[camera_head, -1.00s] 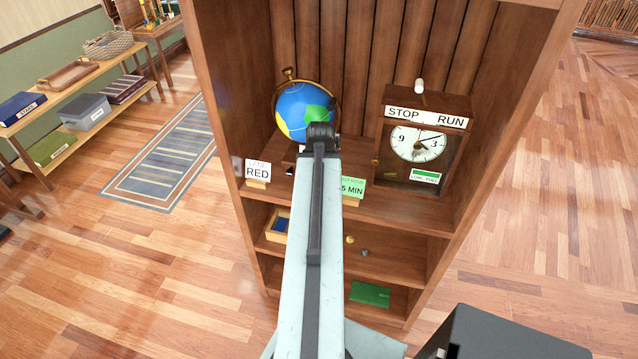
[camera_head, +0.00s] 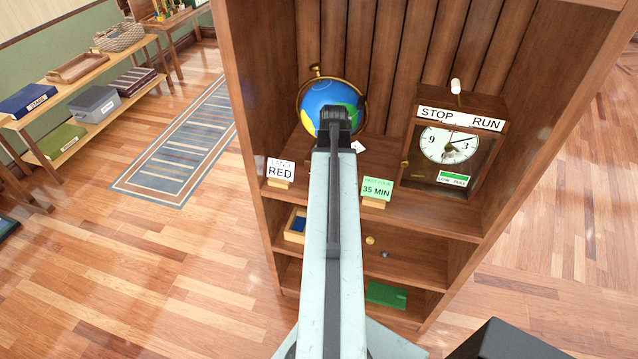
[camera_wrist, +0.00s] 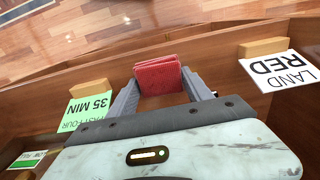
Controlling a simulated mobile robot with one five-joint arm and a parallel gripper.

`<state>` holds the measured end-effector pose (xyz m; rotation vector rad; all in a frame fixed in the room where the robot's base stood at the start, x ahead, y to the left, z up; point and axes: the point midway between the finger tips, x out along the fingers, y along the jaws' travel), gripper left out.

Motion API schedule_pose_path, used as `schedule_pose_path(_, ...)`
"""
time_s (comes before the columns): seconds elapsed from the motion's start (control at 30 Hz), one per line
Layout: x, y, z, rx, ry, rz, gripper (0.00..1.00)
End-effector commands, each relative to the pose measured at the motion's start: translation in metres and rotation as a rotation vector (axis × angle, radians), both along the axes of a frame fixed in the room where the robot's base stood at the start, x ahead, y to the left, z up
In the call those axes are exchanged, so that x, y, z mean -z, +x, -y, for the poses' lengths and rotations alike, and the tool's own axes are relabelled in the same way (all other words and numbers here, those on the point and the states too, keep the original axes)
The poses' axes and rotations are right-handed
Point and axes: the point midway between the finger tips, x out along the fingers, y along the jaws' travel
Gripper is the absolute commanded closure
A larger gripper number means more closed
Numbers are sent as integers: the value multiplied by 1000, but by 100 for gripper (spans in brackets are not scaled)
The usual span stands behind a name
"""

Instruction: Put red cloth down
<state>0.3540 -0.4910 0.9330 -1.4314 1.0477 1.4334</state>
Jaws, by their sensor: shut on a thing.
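In the wrist view my gripper (camera_wrist: 162,92) is shut on the folded red cloth (camera_wrist: 159,76), which sits between the two fingers. The cloth is over or just in front of the brown shelf (camera_wrist: 215,65); I cannot tell whether it touches anything. In the head view my arm's end (camera_head: 336,118) reaches into the bookcase in front of the globe, and the arm hides the cloth and the fingers.
A "LAND RED" card (camera_head: 280,170) stands left of my arm, and a green "35 MIN" card (camera_head: 376,190) stands right of it. The blue globe (camera_head: 330,98) is behind. A clock cabinet (camera_head: 455,150) stands at the right. Lower shelves hold a small wooden tray (camera_head: 291,233) and a green cloth (camera_head: 386,295).

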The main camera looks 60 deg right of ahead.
Motion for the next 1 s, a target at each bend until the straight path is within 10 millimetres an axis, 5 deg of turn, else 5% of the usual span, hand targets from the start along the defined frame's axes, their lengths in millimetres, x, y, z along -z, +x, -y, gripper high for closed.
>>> schedule_pose_path(0.27, 2, 7, 8, -3, 0, 0, 74)
schedule_pose_path(0.47, 41, 4, 10, 2, 0, 0, 74)
schedule_pose_path(0.87, 42, 8, 7, -5, 0, 0, 74)
schedule_pose_path(0.9, 40, 8, 7, -5, 0, 0, 31)
schedule_pose_path(1.0, 40, 8, 7, -5, 0, 0, 20)
